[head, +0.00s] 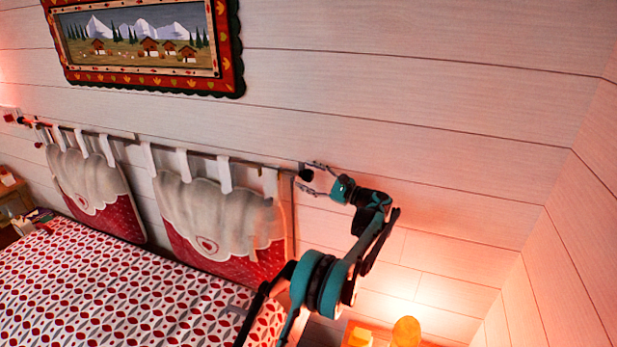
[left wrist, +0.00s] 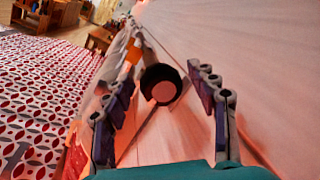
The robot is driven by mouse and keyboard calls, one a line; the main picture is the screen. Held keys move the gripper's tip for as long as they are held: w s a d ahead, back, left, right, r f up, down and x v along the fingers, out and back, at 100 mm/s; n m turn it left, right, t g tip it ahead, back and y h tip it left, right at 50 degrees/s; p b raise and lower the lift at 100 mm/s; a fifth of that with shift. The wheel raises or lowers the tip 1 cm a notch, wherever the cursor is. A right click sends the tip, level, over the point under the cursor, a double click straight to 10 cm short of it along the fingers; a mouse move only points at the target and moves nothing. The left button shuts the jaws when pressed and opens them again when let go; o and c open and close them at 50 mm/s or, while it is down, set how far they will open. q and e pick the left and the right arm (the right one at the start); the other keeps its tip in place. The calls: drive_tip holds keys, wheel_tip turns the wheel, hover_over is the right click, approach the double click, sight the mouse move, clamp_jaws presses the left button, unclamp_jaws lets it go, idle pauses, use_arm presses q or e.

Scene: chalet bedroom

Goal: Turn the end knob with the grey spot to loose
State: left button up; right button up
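The near end knob (head: 306,174) is a dark round knob at the right end of the curtain-style rod on the wall. In the left wrist view the knob (left wrist: 160,88) faces me, black with a round paler spot that looks pinkish-grey in the warm light. My left gripper (head: 311,177) is open, its fingers on either side of the knob. In the left wrist view the left gripper (left wrist: 162,84) shows gaps between both fingers and the knob. My right gripper is in neither view.
The rod (head: 230,160) carries two hanging red and cream cushions (head: 220,225) above the bed with a patterned cover (head: 110,285). A framed picture (head: 145,45) hangs above. A lit lamp (head: 406,331) stands at the lower right. The wall right of the knob is bare.

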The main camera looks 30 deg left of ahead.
use_arm(q)
drive_tip(key=d+f, duration=0.1)
drive_tip(key=d, duration=1.1)
drive_tip(key=shift+w+f, duration=0.2)
drive_tip(key=shift+w, duration=0.2)
drive_tip(key=a+m+p, duration=0.1)
drive_tip(key=a+m, duration=0.1)
drive_tip(key=a, duration=0.2)
drive_tip(key=a+r+m+h+p, duration=0.1)
drive_tip(key=a+m+p, duration=0.1)
drive_tip(key=a+m, duration=0.1)
drive_tip(key=a+m+p, duration=0.1)
drive_tip(key=a+m, duration=0.1)
drive_tip(key=a, duration=0.2)
drive_tip(key=shift+s+a+r+m+t, duration=0.15)
drive_tip(key=shift+s+a+m+t, duration=0.15)
drive_tip(key=shift+a+t, duration=0.1)
drive_tip(key=c, duration=1.2)
